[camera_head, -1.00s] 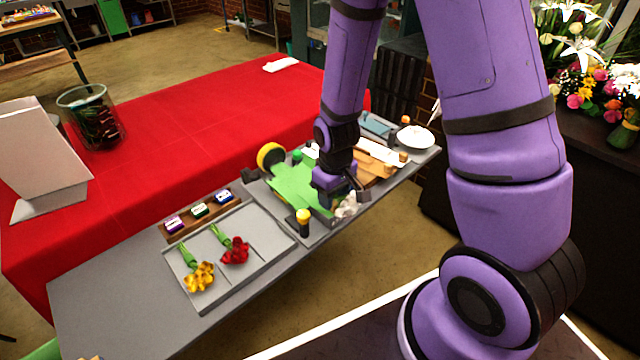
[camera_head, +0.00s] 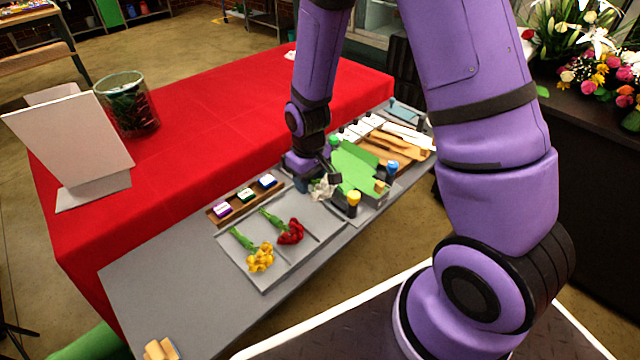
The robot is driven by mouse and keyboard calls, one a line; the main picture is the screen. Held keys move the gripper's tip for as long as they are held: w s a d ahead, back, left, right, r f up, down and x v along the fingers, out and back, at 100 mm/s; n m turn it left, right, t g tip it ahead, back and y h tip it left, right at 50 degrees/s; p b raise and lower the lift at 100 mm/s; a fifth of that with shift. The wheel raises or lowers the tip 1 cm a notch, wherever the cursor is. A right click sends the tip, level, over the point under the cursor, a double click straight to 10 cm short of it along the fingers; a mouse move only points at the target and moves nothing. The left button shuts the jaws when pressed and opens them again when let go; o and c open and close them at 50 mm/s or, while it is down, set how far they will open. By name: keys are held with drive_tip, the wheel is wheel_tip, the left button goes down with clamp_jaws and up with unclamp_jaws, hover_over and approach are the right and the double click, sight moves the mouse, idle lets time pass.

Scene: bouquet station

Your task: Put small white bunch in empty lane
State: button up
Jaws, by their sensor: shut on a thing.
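My gripper (camera_head: 325,178) is shut on a small white bunch (camera_head: 322,190), which it holds above the right end of the grey lane tray (camera_head: 262,283). The fingers and my arm partly hide the bunch and its stems. A yellow bunch (camera_head: 260,257) lies in the left lane and a red bunch (camera_head: 290,232) in the middle lane, both with green stems. The right lane (camera_head: 318,222) shows bare grey, with the white bunch over its far part. I cannot tell whether the bunch touches the tray.
A wooden holder with several small coloured blocks (camera_head: 246,197) sits behind the tray. A glass vase (camera_head: 127,105) stands on the red cloth (camera_head: 215,115).

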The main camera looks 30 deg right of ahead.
sight(306, 211)
drive_tip(key=shift+w+a, duration=0.25)
drive_tip(key=shift+a, duration=0.15)
drive_tip(key=shift+a+f, duration=0.15)
drive_tip(key=shift+f, duration=3.95)
drive_tip(key=shift+f, duration=0.3)
drive_tip(key=o, duration=1.5)
drive_tip(key=shift+r, duration=0.15)
drive_tip(key=shift+r, duration=3.4)
